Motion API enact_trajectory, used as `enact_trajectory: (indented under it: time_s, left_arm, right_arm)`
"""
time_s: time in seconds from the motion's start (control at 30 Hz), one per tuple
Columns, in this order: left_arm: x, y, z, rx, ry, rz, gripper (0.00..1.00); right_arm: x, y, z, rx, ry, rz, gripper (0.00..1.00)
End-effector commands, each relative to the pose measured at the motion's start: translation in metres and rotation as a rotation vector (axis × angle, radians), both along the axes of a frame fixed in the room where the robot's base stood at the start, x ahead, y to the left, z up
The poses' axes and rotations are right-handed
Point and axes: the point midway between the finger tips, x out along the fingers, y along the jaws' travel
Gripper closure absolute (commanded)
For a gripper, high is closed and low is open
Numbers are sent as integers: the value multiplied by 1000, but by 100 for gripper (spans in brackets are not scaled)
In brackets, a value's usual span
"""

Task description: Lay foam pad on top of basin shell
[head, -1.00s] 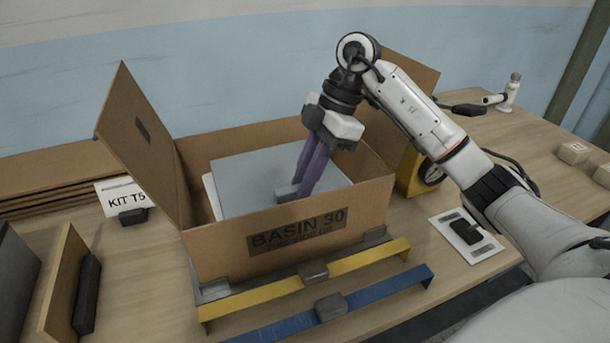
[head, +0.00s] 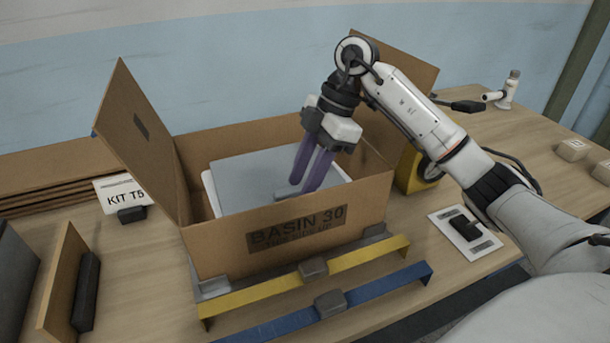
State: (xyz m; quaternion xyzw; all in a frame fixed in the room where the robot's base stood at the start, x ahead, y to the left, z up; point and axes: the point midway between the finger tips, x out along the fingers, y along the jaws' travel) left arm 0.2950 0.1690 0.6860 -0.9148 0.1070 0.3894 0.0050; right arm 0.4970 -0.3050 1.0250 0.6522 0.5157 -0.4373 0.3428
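The foam pad (head: 245,182) is a flat grey sheet inside the open cardboard box, with a small grey tab (head: 285,194) on its top. The pale rim of the basin shell (head: 209,190) shows along the pad's left edge; the pad lies over it, and the rest of the shell is hidden. My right gripper (head: 302,189) reaches down into the box from above, its two purple fingers apart with a gap between them. The fingertips are close to the tab and the pad's surface; I cannot tell whether they touch. My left gripper is out of view.
The box (head: 220,240) has raised flaps at left and back right. A white plate with a black part (head: 465,232) lies right.

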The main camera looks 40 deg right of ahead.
Motion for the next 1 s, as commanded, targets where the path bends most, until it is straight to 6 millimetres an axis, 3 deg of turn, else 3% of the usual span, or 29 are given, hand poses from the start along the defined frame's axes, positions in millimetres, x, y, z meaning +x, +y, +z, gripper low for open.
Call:
enact_trajectory:
  time_s: [0.23,0.63,1.0]
  left_arm:
    - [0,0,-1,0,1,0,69]
    - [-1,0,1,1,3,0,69]
    - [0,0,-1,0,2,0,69]
  right_arm:
    - [0,-4,22,-1,-4,-2,65]
    - [-8,-38,104,-2,-4,-5,65]
    - [-10,-45,122,0,0,0,65]
